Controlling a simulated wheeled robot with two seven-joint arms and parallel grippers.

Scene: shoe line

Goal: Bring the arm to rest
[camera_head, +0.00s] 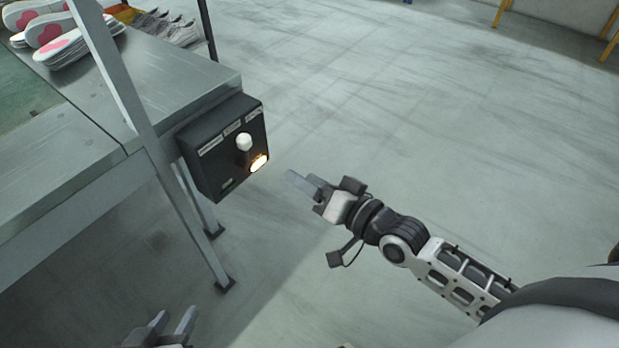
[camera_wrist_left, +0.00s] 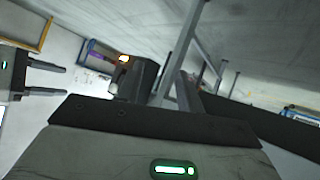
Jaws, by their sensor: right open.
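My right arm reaches in from the lower right of the head view. Its gripper (camera_head: 304,184) hangs over the floor, to the right of the control box and apart from it, holding nothing. In the left wrist view the right gripper (camera_wrist_left: 60,80) shows at the left edge, its two fingers apart. My left gripper (camera_head: 176,318) is at the bottom edge of the head view, its fingertips apart and nothing visible between them. Most of the left arm is out of view.
A black control box (camera_head: 203,158) with a white knob (camera_head: 243,141) and a lit orange button (camera_head: 259,162) is fixed to the metal table's (camera_head: 178,75) end. Sloping table legs stand below. Shoes and soles (camera_head: 70,48) lie at the upper left. The floor at right is clear.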

